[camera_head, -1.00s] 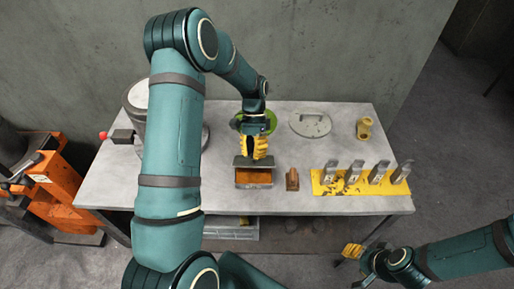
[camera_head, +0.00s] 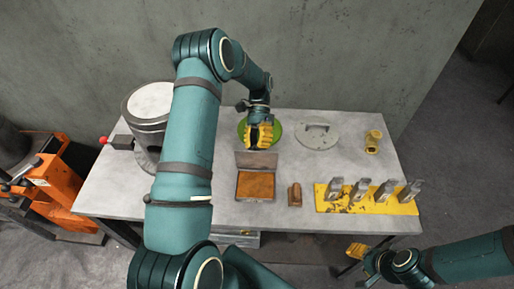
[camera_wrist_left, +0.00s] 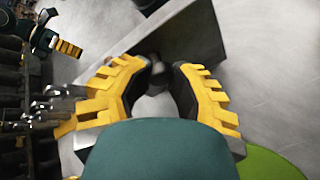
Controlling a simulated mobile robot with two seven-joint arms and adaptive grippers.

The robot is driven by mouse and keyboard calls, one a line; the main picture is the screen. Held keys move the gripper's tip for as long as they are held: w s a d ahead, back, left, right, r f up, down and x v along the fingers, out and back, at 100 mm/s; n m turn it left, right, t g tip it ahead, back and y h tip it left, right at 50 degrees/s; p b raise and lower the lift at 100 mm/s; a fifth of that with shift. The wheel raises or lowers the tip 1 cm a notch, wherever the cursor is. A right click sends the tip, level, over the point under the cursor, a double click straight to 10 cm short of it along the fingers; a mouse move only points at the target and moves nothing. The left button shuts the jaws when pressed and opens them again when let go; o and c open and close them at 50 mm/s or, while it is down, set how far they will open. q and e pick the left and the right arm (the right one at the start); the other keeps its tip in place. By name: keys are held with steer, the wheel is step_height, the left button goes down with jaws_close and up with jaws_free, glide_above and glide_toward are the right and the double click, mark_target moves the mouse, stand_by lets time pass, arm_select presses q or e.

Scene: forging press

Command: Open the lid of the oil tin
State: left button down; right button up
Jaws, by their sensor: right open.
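The oil tin (camera_head: 240,194) is a shallow rectangular box near the front middle of the table. Its orange-brown inside shows from above. Its grey lid (camera_head: 257,160) stands raised along the back edge of the tin. My left gripper (camera_head: 259,143) is just behind and above the lid's top edge. In the left wrist view its yellow fingers (camera_wrist_left: 158,82) are apart with nothing clearly held between them. A dark panel behind the fingers there cannot be named surely. My right gripper (camera_head: 357,251) is open and away from the tin, off the table's front right.
A small brown block (camera_head: 295,194) lies right of the tin, then a yellow rack (camera_head: 365,206) with several metal pieces. Behind are a green disc (camera_head: 275,132), a grey round lid (camera_head: 317,136) and a brass part (camera_head: 373,142). A large drum (camera_head: 150,105) stands at the left.

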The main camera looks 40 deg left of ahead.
arm_select(q)
steer(key=shift+w+a+f, duration=0.25)
steer(key=shift+f, duration=0.25)
steer(key=c, duration=0.7)
jaws_free()
steer(key=shift+a, duration=0.1)
steer(key=shift+c, duration=0.2)
steer(key=shift+w, duration=0.1)
steer(key=shift+r, duration=0.1)
steer(key=v, duration=0.7)
steer(key=shift+w+a+r, duration=0.1)
